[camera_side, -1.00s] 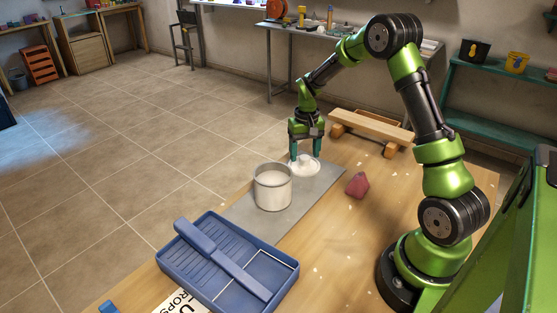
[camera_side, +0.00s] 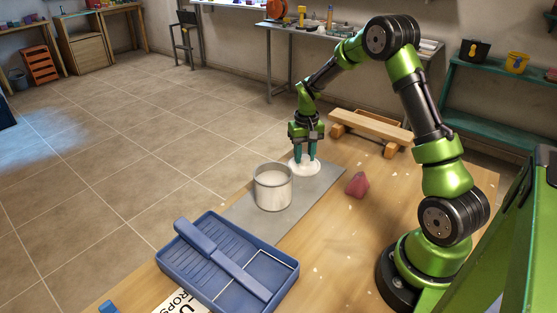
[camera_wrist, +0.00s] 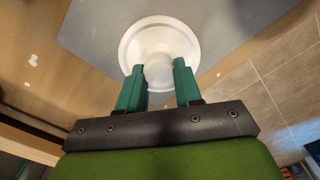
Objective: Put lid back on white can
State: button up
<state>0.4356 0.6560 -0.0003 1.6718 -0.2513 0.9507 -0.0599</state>
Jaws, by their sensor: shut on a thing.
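The white can (camera_side: 272,189) stands upright and open-topped on a grey mat (camera_side: 240,213). The white lid (camera_side: 304,168) is at the mat's far end, behind and right of the can, apart from it. My gripper (camera_side: 305,157) points down over the lid. In the wrist view the teal fingers of my gripper (camera_wrist: 160,78) are on either side of the round knob at the middle of the lid (camera_wrist: 133,45), shut on it. The lid looks flat on or very close to the mat. The can does not show in the wrist view.
A blue paint tray (camera_side: 210,270) with a blue bar across it lies at the front. A red lump (camera_side: 357,185) sits right of the mat. A wooden rack (camera_side: 372,127) stands behind the gripper. The table between mat and rack is clear.

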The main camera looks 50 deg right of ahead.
notch_tip(320, 180, up, 10)
jog(key=s+a+r+n, duration=0.1)
jog(key=a+r+n, duration=0.2)
jog(key=a, duration=0.6)
jog(key=a+r+n, duration=0.2)
jog(key=a, duration=0.6)
jog(key=shift+s+f, duration=0.1)
jog(key=shift+f, duration=2.7)
jog(key=shift+f, duration=0.15)
jog(key=o, duration=1.6)
jog(key=shift+r, duration=3.5)
jog(key=shift+c, duration=0.4)
